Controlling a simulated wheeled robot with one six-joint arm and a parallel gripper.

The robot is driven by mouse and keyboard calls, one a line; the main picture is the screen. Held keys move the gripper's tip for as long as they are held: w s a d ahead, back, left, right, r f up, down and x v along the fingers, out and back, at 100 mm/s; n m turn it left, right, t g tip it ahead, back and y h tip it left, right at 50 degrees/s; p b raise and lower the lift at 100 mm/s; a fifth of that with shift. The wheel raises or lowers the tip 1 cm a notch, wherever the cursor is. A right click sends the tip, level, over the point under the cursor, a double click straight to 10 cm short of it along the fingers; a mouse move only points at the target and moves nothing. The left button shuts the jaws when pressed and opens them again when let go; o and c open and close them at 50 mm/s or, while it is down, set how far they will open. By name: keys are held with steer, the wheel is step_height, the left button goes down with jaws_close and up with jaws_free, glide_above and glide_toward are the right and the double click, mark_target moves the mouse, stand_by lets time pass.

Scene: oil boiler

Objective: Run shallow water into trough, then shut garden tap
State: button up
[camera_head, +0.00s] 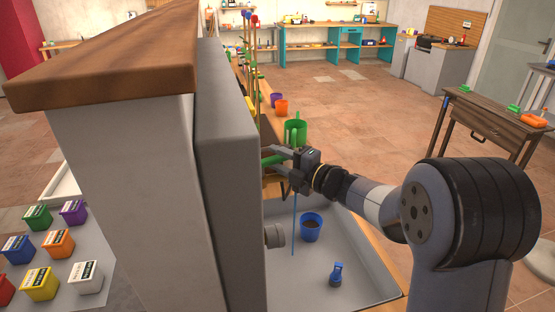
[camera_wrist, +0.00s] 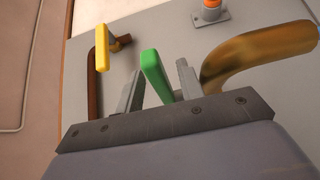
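The green tap lever (camera_wrist: 153,72) stands between the two fingers of my gripper (camera_wrist: 160,68) in the wrist view. The fingers are apart, with a gap on the lever's left side; it is close to the right finger. A brass spout (camera_wrist: 255,55) curves at the right. In the head view my gripper (camera_head: 283,157) is at the green lever (camera_head: 271,160) beside the grey wall panel. A thin blue vertical line (camera_head: 293,228), looking like a water stream, drops below it into the grey trough (camera_head: 365,262). The water level cannot be told.
A blue pot (camera_head: 311,226) and a small blue object (camera_head: 336,276) are in the trough. A yellow lever (camera_wrist: 101,47) on a brown pipe and an orange knob (camera_wrist: 211,8) are nearby. A green watering can (camera_head: 295,132) stands behind. A wooden-topped wall (camera_head: 110,60) blocks the left.

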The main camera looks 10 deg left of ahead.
steer(key=b+v, duration=0.2)
steer(key=v, duration=0.8)
